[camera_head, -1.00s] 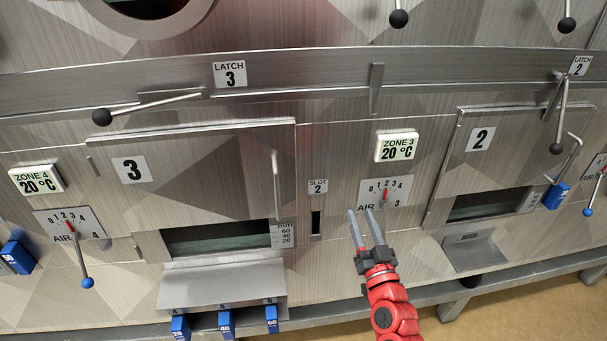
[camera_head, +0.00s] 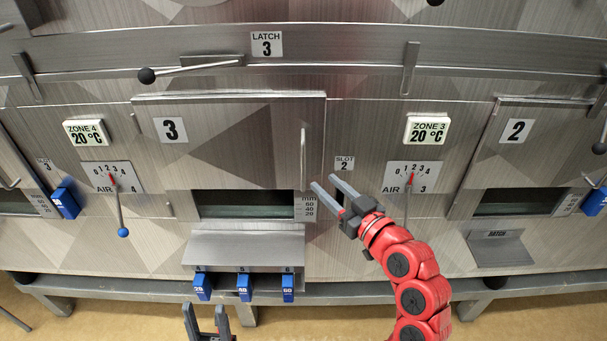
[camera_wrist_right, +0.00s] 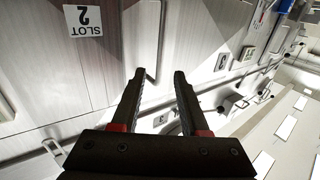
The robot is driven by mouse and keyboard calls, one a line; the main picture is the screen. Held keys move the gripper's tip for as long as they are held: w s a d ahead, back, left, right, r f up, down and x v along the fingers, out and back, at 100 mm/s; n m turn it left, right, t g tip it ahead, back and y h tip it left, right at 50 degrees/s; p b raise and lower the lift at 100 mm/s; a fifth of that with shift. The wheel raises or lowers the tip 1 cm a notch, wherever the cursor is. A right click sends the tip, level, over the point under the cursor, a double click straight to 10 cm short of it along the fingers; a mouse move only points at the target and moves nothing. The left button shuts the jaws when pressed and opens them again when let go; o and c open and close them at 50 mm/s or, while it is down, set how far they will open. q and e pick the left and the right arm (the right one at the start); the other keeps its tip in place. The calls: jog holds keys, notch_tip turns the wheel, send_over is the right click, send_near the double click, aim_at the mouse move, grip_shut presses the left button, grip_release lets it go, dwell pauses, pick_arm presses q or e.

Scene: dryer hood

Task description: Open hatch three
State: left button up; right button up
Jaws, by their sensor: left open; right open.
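Hatch three (camera_head: 240,125) is a grey metal panel marked 3, lowered, with a dark window gap (camera_head: 245,205) below it. Its vertical bar handle (camera_head: 303,160) is at the panel's right edge. Above it, the latch 3 lever (camera_head: 205,67) lies nearly level, its black knob at the left. My right gripper (camera_head: 324,182) is open and empty, just right of the handle's lower end in the picture; I see no contact. Its open fingers also show in the right wrist view (camera_wrist_right: 155,75). My left gripper (camera_head: 206,306) is open and empty, low at the bottom edge.
A ledge (camera_head: 245,245) with several blue-tabbed pieces (camera_head: 244,286) juts out below hatch three. The Zone 3 display (camera_head: 427,130) and air dial 3 (camera_head: 412,177) are at the right. Hatch two (camera_head: 550,150) is further right. An air lever with a blue knob (camera_head: 123,232) hangs at the left.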

aim_at(304, 164)
jog(key=p+x, duration=0.4)
jog(key=x, duration=0.6)
jog(key=shift+r, duration=0.1)
grip_shut()
jog(key=shift+r, duration=0.1)
dwell(1.0)
